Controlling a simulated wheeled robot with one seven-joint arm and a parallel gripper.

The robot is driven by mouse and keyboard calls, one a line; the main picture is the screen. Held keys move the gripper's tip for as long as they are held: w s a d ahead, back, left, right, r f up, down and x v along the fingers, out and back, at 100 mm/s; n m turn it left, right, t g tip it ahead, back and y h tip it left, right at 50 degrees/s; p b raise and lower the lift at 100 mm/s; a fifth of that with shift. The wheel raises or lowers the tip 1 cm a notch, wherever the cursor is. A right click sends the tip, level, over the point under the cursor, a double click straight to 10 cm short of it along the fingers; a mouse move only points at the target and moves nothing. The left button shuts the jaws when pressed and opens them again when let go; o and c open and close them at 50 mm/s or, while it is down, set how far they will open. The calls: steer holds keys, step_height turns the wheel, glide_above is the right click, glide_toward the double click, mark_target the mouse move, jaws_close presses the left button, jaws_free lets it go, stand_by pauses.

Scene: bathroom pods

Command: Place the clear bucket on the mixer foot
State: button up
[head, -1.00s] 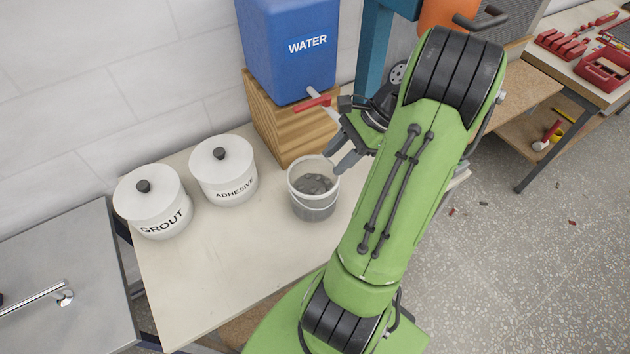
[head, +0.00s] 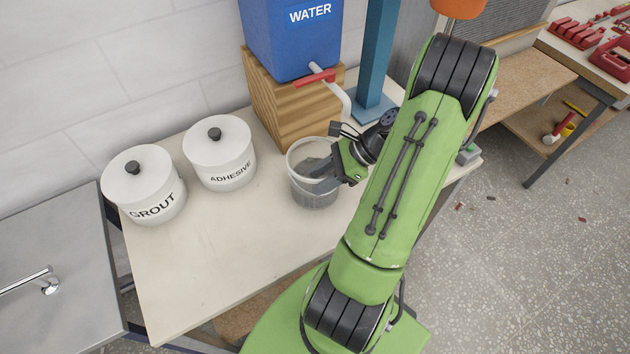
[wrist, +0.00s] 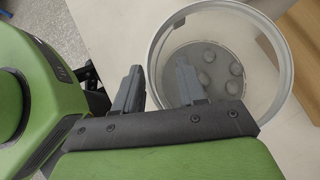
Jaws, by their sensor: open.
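The clear bucket (head: 316,190) stands upright on the table, in front of the wooden block under the water tank. Its rim and its floor with several round lumps show in the wrist view (wrist: 262,84). My gripper (head: 325,170) is at the bucket's right side; in the wrist view its open fingers (wrist: 158,88) straddle the near wall, one outside and one over the inside. I cannot tell whether either finger touches the wall. The mixer foot (head: 374,106) is the blue base plate of the blue column (head: 376,50), behind and right of the bucket.
The water tank (head: 290,35) stands on a wooden block (head: 290,115), its red-handled tap (head: 316,77) above and behind the bucket. White grout (head: 144,188) and adhesive (head: 221,155) pots stand left. The table front (head: 230,260) is clear.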

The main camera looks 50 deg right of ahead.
steer(key=shift+w+a+f, duration=0.35)
steer(key=shift+f, duration=0.1)
jaws_close()
steer(key=shift+s, duration=0.1)
stand_by(1.0)
